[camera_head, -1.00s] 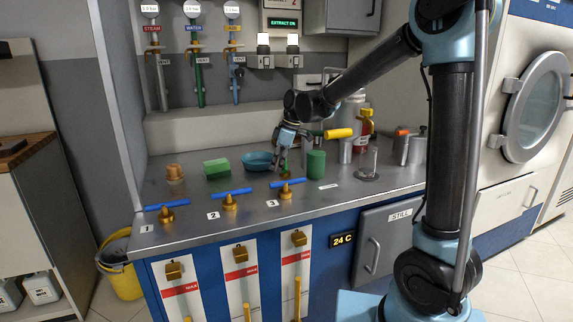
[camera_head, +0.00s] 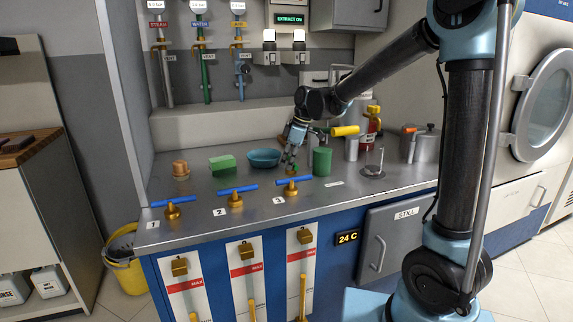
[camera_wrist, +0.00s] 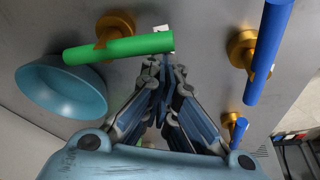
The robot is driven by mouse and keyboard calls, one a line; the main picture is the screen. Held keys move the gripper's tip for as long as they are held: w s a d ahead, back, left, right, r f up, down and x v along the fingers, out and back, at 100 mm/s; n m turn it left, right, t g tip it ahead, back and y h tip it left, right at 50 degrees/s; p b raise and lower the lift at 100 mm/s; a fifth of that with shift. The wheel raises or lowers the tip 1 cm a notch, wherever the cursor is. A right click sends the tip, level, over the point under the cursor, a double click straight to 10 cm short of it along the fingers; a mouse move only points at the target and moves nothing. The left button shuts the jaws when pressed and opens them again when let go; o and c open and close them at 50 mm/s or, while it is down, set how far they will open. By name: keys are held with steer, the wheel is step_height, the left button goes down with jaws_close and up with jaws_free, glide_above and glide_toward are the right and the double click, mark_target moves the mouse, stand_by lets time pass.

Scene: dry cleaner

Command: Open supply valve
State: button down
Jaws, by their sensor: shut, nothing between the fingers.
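A green-handled valve with a brass base (camera_wrist: 118,46) is close ahead of my gripper in the wrist view. In the head view it is largely hidden behind my gripper (camera_head: 289,160). My gripper (camera_wrist: 164,68) is shut and empty, its fingertips beside the right end of the green handle; I cannot tell whether they touch. Three blue-handled brass valves stand along the counter's front, by labels 1 (camera_head: 173,207), 2 (camera_head: 236,197) and 3 (camera_head: 291,186). Two blue handles (camera_wrist: 268,50) show right of my gripper in the wrist view. I cannot tell which one is the supply valve.
A blue bowl (camera_head: 264,157) sits left of my gripper, and a green cylinder (camera_head: 322,161) stands to its right. A green block (camera_head: 222,163) and metal cans (camera_head: 427,143) share the counter. Steam, water and air pipes (camera_head: 205,75) rise on the wall behind.

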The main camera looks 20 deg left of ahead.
steer(key=shift+r, duration=0.1)
steer(key=v, duration=1.1)
steer(key=shift+d+r, duration=0.15)
steer(key=shift+r, duration=0.2)
